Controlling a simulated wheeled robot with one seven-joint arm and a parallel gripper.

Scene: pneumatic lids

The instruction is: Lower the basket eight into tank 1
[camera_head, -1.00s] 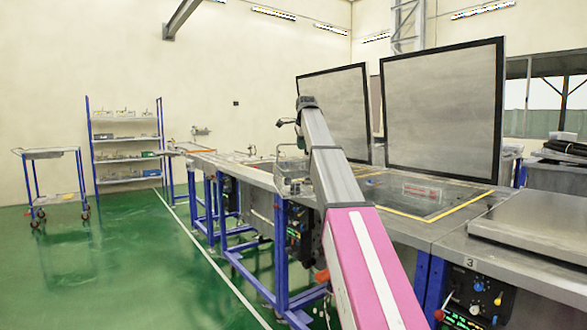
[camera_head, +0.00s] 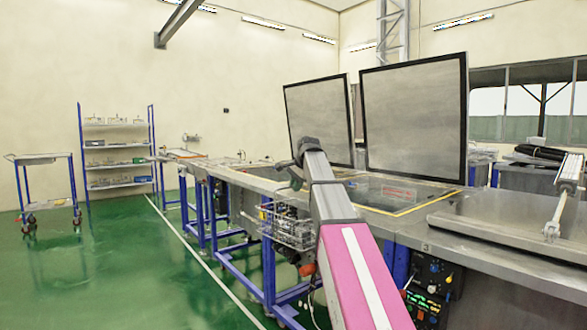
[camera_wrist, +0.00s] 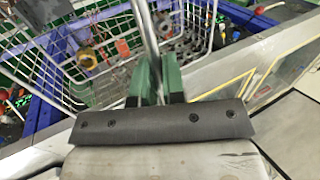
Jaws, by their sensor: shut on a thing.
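My gripper (camera_wrist: 158,82), with green fingers, is shut on the basket's metal handle bar (camera_wrist: 146,35). The wire basket (camera_head: 286,228) hangs below my gripper (camera_head: 292,176) and overlaps the bench's front edge in the head view. In the wrist view the basket (camera_wrist: 60,70) shows wire mesh, with coloured parts behind or inside it. Two tanks have raised lids, a left one (camera_head: 320,120) and a right one (camera_head: 415,120). The yellow-edged opening (camera_head: 430,203) lies before the right lid. My arm partly hides the left opening. I cannot read a number 1 or the basket's number.
A closed lid (camera_head: 490,215) covers the tank marked 3 at the right, with a strut (camera_head: 556,205) above it. Control panels (camera_head: 430,285) and blue legs line the bench front. A trolley (camera_head: 45,190) and shelves (camera_head: 118,150) stand left. The green floor (camera_head: 130,270) is clear.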

